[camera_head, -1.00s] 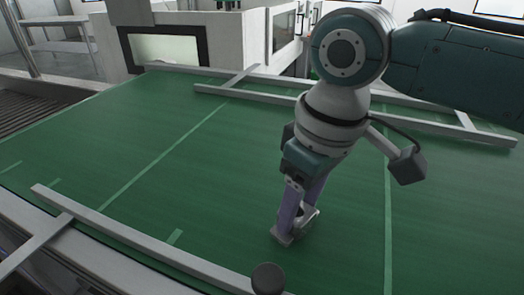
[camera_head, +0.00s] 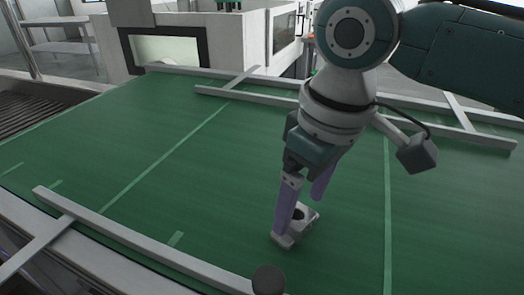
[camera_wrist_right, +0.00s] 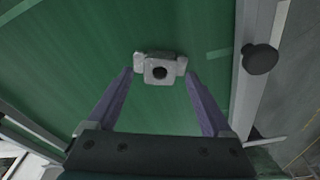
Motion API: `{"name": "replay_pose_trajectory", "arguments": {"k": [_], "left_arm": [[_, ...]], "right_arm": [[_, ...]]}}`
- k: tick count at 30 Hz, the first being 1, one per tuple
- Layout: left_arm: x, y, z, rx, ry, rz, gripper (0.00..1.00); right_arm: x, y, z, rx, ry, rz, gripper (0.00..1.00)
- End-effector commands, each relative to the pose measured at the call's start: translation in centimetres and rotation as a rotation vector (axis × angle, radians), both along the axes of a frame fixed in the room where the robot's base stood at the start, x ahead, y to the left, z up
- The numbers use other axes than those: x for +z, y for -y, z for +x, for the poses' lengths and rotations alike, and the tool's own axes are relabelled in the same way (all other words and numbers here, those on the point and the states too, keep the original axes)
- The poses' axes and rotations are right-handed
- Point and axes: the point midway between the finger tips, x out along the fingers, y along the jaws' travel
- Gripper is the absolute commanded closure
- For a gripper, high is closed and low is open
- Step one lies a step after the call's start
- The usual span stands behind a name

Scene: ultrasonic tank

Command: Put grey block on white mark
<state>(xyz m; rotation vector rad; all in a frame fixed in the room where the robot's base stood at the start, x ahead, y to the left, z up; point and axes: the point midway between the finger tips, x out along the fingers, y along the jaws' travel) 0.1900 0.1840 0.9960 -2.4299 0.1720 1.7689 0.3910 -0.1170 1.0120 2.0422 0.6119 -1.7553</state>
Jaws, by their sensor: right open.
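The grey block (camera_head: 296,228), a small light-grey piece with a dark round hole, lies on the green surface (camera_head: 150,140). It also shows in the right wrist view (camera_wrist_right: 160,70), just beyond and between the fingertips. My right gripper (camera_head: 299,216) is open, with its purple fingers by the block; one fingertip overlaps the block's near left side in the head view. Contact cannot be told. No plainly white mark shows; a short pale stripe (camera_head: 175,239) lies left of the block, and longer pale lines cross the surface. My left gripper is not in view.
A grey rail (camera_head: 135,238) runs along the near edge, with a dark round knob (camera_head: 268,280) in front of the block. Another rail (camera_head: 290,99) runs along the far side. The green surface left of the block is clear.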

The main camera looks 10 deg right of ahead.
Motion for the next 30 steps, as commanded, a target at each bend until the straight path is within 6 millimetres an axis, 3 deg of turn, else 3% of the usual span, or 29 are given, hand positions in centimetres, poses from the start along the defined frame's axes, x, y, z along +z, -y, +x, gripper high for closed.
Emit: {"name": "replay_pose_trajectory", "arguments": {"k": [6, 13, 18, 30], "left_arm": [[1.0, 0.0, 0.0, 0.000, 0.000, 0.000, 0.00], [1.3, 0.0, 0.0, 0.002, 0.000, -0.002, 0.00], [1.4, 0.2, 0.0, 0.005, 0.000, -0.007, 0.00], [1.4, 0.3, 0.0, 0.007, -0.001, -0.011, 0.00]], "right_arm": [[5.3, 0.4, -0.5, 0.003, 0.005, 0.003, 0.15], [9.2, 0.7, -1.1, 0.001, 0.002, 0.002, 0.15], [10.2, 0.8, -1.3, 0.000, 0.002, 0.001, 0.15], [10.2, 0.8, -1.3, 0.000, 0.000, 0.001, 0.15]]}}
